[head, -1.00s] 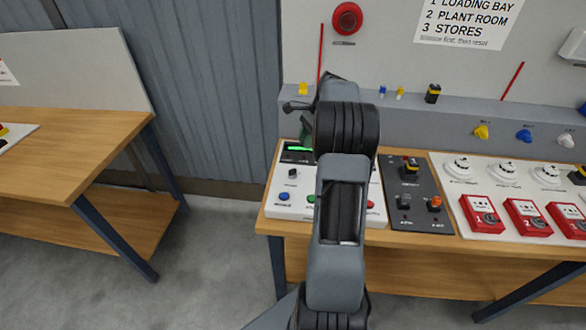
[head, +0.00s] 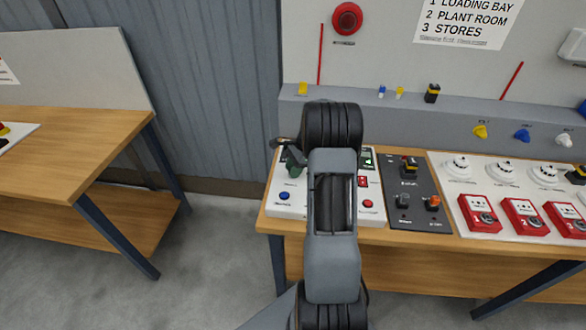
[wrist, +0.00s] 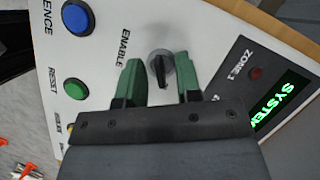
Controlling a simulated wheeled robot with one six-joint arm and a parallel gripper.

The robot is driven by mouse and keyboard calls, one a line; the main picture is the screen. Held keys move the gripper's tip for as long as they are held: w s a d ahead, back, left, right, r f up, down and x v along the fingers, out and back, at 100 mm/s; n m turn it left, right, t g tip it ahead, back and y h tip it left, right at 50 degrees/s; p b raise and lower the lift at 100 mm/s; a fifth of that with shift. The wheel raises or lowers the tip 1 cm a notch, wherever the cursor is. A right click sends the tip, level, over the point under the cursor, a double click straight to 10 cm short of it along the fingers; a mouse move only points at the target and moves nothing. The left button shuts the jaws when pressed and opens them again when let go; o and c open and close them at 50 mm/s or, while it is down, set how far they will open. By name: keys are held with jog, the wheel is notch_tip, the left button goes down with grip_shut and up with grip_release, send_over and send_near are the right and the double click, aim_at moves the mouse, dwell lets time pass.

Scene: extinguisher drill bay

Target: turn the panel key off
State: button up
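The white control panel (head: 287,208) lies on the right-hand bench, partly hidden by my arm. In the wrist view a grey round key switch (wrist: 162,68) with a dark bar sits on the panel beside the word ENABLE. My gripper (wrist: 158,78) has two green fingers, one on each side of the switch. A gap shows between each finger and the switch, so it is open; I cannot tell its exact height above the panel. In the head view my gripper (head: 294,163) is over the panel's left part and the switch is hidden.
Near the switch are a blue button (wrist: 77,17), a green button (wrist: 75,89) and a lit display (wrist: 279,102). A dark panel (head: 420,192) with switches and red call points (head: 478,213) stand to the right. Open floor (head: 215,255) lies between the benches.

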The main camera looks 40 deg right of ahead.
grip_shut()
dwell(0.5)
jog(key=n+g, duration=0.1)
jog(key=n, duration=0.2)
jog(key=n+g, duration=0.1)
jog(key=n, duration=0.2)
jog(key=shift+w, duration=0.15)
jog(key=n+g, duration=0.1)
jog(key=n, duration=0.2)
jog(key=n+g+h, duration=0.1)
jog(key=n, duration=0.1)
jog(key=shift+r+n, duration=0.1)
jog(key=shift+n, duration=0.3)
dwell(0.4)
grip_release()
